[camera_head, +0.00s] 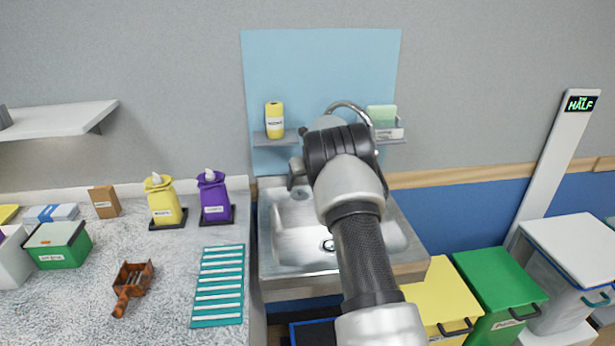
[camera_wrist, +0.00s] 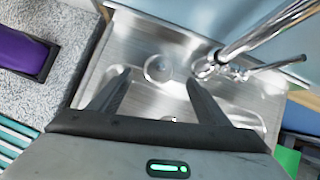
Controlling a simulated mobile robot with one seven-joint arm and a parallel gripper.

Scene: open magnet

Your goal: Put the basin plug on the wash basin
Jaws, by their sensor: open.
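The steel wash basin (camera_head: 290,268) stands right of the counter; my arm hides part of it. The wrist view looks down on the basin (camera_wrist: 92,82) and its chrome tap (camera_wrist: 270,30). A small round metal piece (camera_wrist: 158,68) lies on the basin's back ledge beside the tap; it also shows in the head view (camera_head: 300,193). It may be the basin plug, but I cannot tell surely. The round drain (camera_head: 327,245) is in the bowl. My gripper (camera_wrist: 157,77) is open and empty above the basin, its fingers either side of the round piece in the picture.
A wall shelf (camera_head: 265,141) with a yellow bottle (camera_head: 274,119) and a green sponge-like block (camera_head: 381,115) is behind the basin. Yellow and purple packs (camera_head: 213,196) stand on the counter at left. Yellow and green bins (camera_head: 497,280) stand at right.

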